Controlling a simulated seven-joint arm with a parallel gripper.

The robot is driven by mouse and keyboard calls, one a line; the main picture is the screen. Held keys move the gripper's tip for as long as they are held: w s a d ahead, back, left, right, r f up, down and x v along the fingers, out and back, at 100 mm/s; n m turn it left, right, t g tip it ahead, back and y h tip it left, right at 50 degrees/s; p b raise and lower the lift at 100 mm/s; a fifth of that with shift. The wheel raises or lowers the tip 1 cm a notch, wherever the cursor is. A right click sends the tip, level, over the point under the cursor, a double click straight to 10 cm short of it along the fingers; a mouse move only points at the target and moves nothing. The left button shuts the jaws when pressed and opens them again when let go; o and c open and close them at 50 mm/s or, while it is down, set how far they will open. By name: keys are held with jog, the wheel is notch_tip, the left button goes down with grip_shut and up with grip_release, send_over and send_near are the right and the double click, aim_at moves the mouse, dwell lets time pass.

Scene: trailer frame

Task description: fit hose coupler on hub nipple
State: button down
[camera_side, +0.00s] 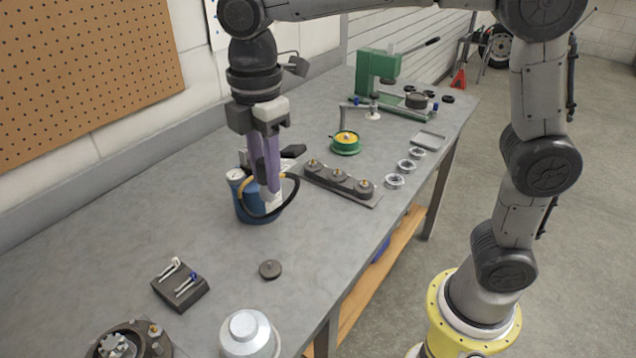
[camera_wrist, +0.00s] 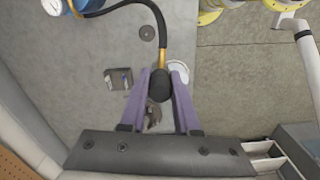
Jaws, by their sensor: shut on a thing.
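My gripper (camera_side: 268,190), with purple fingers, points down beside and in front of the blue canister. In the wrist view its fingers (camera_wrist: 164,74) are shut on the black, rounded hose coupler (camera_wrist: 159,86). A brass stem (camera_wrist: 163,57) joins the coupler to a black hose (camera_wrist: 130,4), which curves back towards the blue canister (camera_wrist: 64,5) with its gauge. A dark hub (camera_side: 125,342) with studs and small brass-coloured fittings sits at the near left of the bench, well apart from my gripper. Which fitting is the nipple is too small to tell. The coupler's mouth is hidden.
The blue canister (camera_side: 249,208) stands close behind my fingers. A black block with studs (camera_side: 205,294), a dark disc (camera_side: 270,269) and a silver cap (camera_side: 249,335) lie towards the near edge.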

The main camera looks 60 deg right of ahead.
jog(key=w+a, duration=0.6)
jog(key=a, duration=0.1)
jog(key=n, duration=0.2)
send_over(152, 326)
notch_tip(152, 326, down, 12)
jog(key=shift+f, duration=2.25)
jog(key=shift+f, duration=0.95)
dwell(0.5)
jog(key=shift+c, duration=0.8)
grip_release()
